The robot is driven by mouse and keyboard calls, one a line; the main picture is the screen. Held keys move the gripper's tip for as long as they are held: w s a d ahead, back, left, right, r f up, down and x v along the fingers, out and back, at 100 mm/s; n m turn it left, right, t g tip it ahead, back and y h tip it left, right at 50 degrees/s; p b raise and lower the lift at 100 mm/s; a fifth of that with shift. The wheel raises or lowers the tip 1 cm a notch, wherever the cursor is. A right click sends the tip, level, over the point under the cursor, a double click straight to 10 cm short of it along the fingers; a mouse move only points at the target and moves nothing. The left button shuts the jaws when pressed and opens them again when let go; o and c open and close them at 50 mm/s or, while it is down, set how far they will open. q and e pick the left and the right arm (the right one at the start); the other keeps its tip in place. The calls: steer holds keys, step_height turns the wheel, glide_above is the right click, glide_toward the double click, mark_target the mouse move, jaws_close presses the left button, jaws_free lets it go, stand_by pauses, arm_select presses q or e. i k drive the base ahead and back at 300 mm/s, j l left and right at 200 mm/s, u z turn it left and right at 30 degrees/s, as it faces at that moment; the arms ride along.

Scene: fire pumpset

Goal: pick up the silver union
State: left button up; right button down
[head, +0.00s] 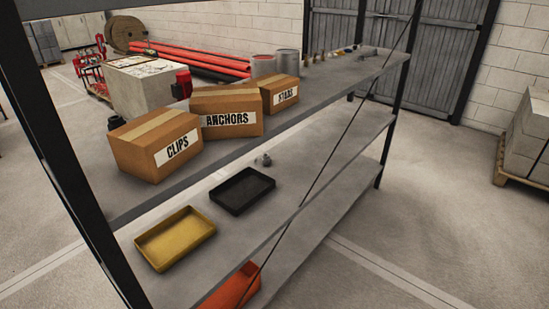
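A small silver-grey fitting (263,160), which may be the silver union, lies on the middle shelf just behind the black tray (243,208). It is too small to tell its exact shape or whether it is one piece or two. Other small brass and grey fittings (338,53) stand in a row at the far end of the top shelf, and a grey piece (368,52) lies near them. I cannot tell whether one of these is the union. Neither of my grippers shows in the head view.
A grey shelving rack (325,76) with dark posts fills the middle. Cardboard boxes marked CLIPS (140,150), ANCHORS (228,98) and STUDS (268,92) stand above. A yellow tray (208,220) sits at the near end. A diagonal brace crosses the front.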

mark_target(265, 158)
steer(key=i+l, duration=0.1)
steer(key=l, duration=0.25)
steer(key=u, duration=0.8)
steer(key=l+u, duration=0.9)
steer(key=l, duration=0.25)
steer(key=k+l+u, duration=0.1)
steer(key=l+u, duration=0.35)
steer(key=l, duration=0.1)
